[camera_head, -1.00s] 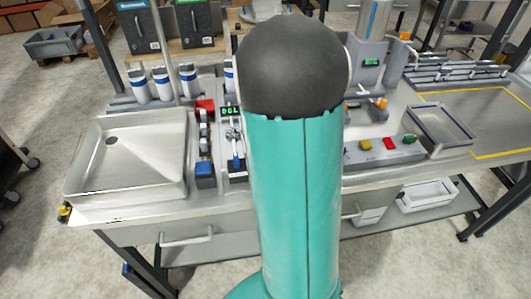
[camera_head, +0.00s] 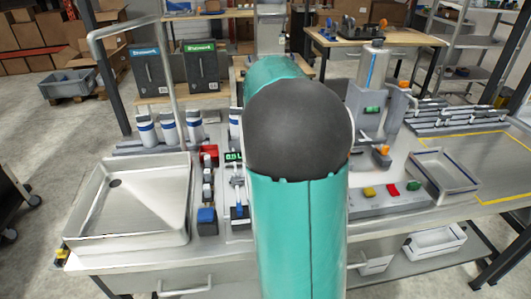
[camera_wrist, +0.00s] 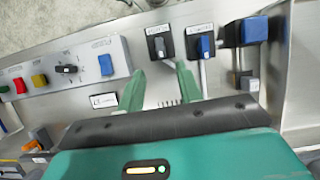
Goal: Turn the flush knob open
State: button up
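Two small rotary knobs with labels show in the wrist view: one with a black handle (camera_wrist: 160,46) and one with a blue handle (camera_wrist: 203,45). Their labels are too small to read, so I cannot tell which is the flush knob. A third, black knob (camera_wrist: 67,69) sits on the grey button panel to the left. My gripper (camera_wrist: 160,70) is open, its two green fingers apart with nothing between them. The fingertips point towards the black-handled labelled knob, which lies just beyond the gap. I cannot tell whether they touch anything. In the head view my arm hides the gripper and these knobs.
The button panel (camera_head: 352,206) carries yellow, red and green buttons. A blue block (camera_wrist: 248,31) stands right of the knobs. A sink (camera_head: 120,228) lies at the left, a metal tray (camera_head: 422,160) at the right. A tall thin pipe (camera_head: 165,70) rises behind the sink.

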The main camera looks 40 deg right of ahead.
jog(key=v, duration=0.4)
jog(key=shift+r, duration=0.1)
dwell(0.4)
jog(key=s+a+n+t+h, duration=0.1)
jog(key=s+a+n+t, duration=0.2)
jog(key=a, duration=1)
jog(key=s+a+n+t+h, duration=0.1)
jog(key=s+a+n+t, duration=0.2)
jog(key=a, duration=1)
jog(key=s+t, duration=0.3)
jog(key=shift+s+n, duration=0.3)
